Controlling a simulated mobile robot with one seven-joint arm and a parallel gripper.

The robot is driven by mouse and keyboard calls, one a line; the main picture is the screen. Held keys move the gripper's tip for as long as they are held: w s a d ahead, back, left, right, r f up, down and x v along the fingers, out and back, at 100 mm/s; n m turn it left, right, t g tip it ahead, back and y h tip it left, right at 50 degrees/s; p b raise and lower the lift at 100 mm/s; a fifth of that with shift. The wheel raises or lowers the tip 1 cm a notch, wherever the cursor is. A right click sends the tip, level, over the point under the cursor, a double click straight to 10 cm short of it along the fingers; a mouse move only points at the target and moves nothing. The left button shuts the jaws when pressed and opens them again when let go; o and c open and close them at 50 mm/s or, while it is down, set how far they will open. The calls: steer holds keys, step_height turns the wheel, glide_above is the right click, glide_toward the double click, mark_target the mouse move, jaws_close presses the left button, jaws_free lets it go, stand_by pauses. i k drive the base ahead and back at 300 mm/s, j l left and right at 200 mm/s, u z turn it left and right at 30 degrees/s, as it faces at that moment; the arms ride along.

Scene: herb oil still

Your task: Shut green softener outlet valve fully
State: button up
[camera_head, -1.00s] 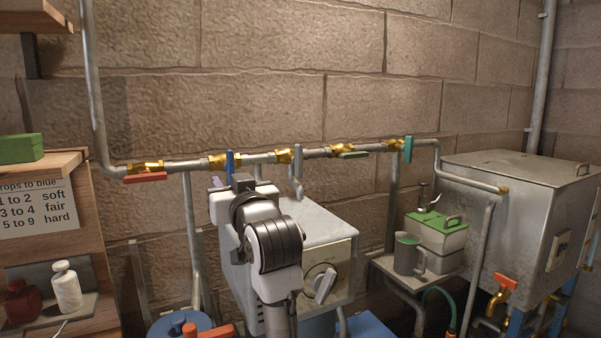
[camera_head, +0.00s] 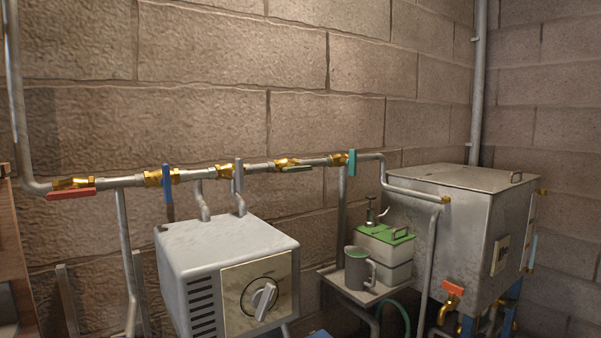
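A row of brass valves sits on the horizontal pipe (camera_head: 215,174) along the wall. Two handles look green. A dark green lever (camera_head: 297,169) lies along the pipe on its brass valve (camera_head: 287,162). A teal-green handle (camera_head: 351,162) stands upright, across the pipe, further right by the bend. I cannot tell from the picture which of them is the softener outlet. My gripper is not in view, and nothing covers either handle.
A red lever (camera_head: 72,194) lies along the pipe; a blue handle (camera_head: 167,183) and a grey handle (camera_head: 239,174) stand across it. A grey box with a dial (camera_head: 225,246) stands below. A mug (camera_head: 357,268) and green-lidded case (camera_head: 386,250) sit left of a metal tank (camera_head: 455,225).

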mark_target(294, 168)
steer(key=l, duration=0.5)
steer(key=i+l, duration=0.15)
steer(key=l, duration=0.35)
steer(key=l+u, duration=0.5)
steer(key=l, duration=0.25)
steer(key=u, duration=1.1)
steer(key=i+l, duration=0.15)
steer(key=i, duration=0.35)
